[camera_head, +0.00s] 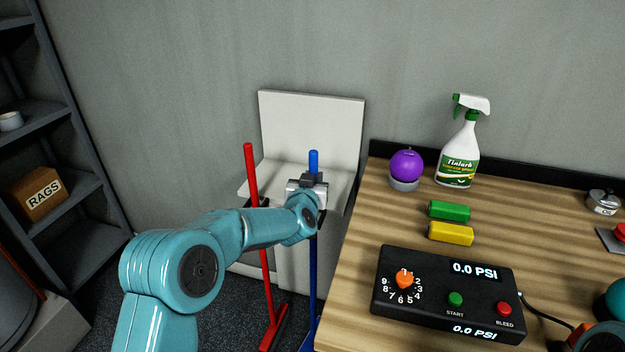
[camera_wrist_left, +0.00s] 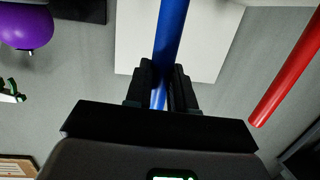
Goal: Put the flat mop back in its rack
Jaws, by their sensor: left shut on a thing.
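My left gripper (camera_head: 307,188) is shut on the upper part of a blue pole (camera_head: 314,250), whose top end sticks up above the jaws. In the left wrist view the blue pole (camera_wrist_left: 172,35) runs between the fingers (camera_wrist_left: 161,88). The pole stands nearly upright, its blue foot (camera_head: 308,342) low at the bottom edge and partly cut off. A pale rack (camera_head: 312,125) with a back panel and a ledge stands against the wall behind the gripper. A red pole (camera_head: 251,175) with a flat red foot (camera_head: 273,328) stands at its left. Whether the blue pole touches the rack is unclear.
A wooden table (camera_head: 360,270) at the right bears a pressure box (camera_head: 448,297), a spray bottle (camera_head: 459,153), a purple ball (camera_head: 406,164), and green (camera_head: 449,210) and yellow (camera_head: 450,233) blocks. A dark shelf (camera_head: 60,190) stands at the left. Dark floor lies between.

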